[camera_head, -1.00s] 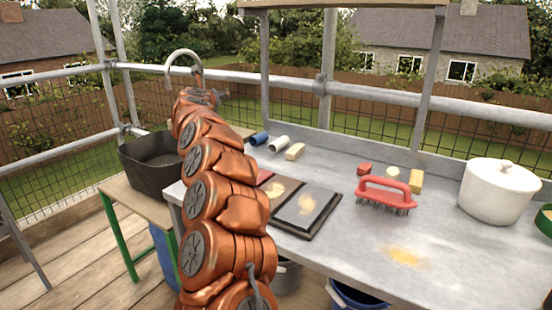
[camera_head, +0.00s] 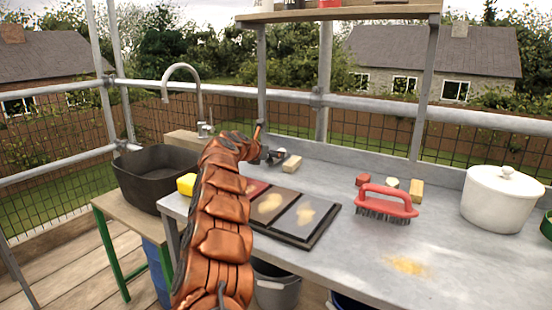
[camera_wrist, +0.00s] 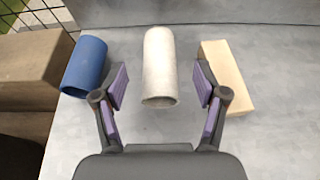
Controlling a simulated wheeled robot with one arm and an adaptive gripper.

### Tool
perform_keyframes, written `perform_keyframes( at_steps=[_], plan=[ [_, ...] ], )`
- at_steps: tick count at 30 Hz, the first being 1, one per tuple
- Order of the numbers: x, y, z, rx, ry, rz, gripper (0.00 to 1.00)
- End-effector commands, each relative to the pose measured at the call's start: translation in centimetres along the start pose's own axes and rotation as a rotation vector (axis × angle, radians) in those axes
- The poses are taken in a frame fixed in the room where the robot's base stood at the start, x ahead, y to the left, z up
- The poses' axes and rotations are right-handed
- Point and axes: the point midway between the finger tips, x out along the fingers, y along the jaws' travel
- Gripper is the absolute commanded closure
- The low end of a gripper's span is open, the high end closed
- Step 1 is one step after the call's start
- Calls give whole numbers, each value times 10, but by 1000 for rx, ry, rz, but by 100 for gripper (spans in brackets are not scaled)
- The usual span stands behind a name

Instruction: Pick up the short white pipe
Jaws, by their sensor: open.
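The short white pipe (camera_wrist: 159,65) lies on the grey worktop, its open end towards my gripper in the wrist view. In the head view only a bit of the pipe (camera_head: 292,152) may show behind my gripper (camera_head: 268,154). In the wrist view my gripper (camera_wrist: 160,95) is open, with a purple-padded finger on each side of the pipe's near end. Gaps show between the fingers and the pipe. Whether the fingers are level with the pipe or above it, I cannot tell.
A short blue pipe (camera_wrist: 84,66) lies left of the white pipe, and a tan block (camera_wrist: 228,76) lies right, close to the right finger. A brown block (camera_wrist: 35,70) stands farther left. A red brush (camera_head: 386,203), a white pot (camera_head: 500,197) and a dark tray (camera_head: 322,225) are on the worktop.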

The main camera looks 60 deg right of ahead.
Motion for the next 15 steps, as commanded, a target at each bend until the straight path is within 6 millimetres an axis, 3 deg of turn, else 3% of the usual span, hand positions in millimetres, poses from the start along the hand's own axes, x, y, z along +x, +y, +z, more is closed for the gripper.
perform_keyframes(
  at_steps=[15],
  plan=[
    [44, 0, -8, -4, -1, -1, 28]
  ],
)
